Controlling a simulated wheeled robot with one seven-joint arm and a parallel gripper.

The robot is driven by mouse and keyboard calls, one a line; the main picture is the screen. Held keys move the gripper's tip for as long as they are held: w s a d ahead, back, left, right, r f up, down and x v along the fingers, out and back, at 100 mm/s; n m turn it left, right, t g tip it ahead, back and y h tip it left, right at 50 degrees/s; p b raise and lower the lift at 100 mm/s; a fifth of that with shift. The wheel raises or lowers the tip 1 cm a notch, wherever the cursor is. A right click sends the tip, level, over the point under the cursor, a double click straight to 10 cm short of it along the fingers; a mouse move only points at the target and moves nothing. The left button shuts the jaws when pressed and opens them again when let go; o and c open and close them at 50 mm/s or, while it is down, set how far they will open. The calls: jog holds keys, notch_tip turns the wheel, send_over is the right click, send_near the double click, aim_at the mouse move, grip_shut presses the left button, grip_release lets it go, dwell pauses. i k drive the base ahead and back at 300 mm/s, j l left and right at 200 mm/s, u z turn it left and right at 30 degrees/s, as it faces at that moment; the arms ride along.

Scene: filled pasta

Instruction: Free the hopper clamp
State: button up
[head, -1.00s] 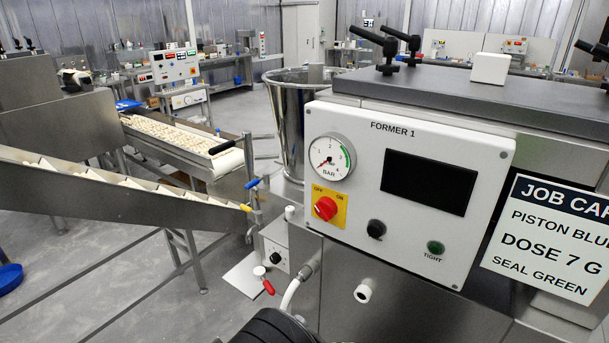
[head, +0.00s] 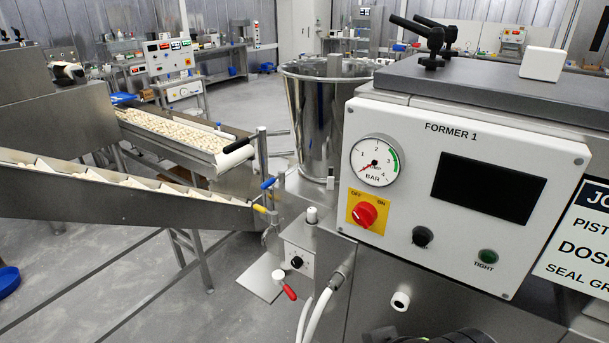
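The steel hopper (head: 318,125) stands upright behind the left end of the FORMER 1 machine (head: 465,190). A small light fitting (head: 331,178) shows low on its front; I cannot tell if it is the clamp. Two black clamp-like handles (head: 433,45) sit on the machine's grey top plate, their bars slanting left. A red-handled lever (head: 285,286) hangs below the small control box left of the machine. My gripper's fingers are not in view; only a dark part, probably of my arm, shows at the bottom edge.
The panel has a gauge (head: 374,161) with its needle low, a red knob (head: 364,214), a dark screen (head: 489,191) and an unlit-looking green TIGHT lamp (head: 487,257). A white block (head: 542,64) lies on top. Conveyors (head: 120,200) fill the left; pale hoses hang in front.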

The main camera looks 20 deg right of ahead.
aim_at(280, 176)
jog(key=i+j, duration=0.7)
jog(key=i, duration=0.25)
jog(key=i+j+u, duration=0.1)
jog(key=i+j, duration=0.6)
jog(key=i, duration=0.25)
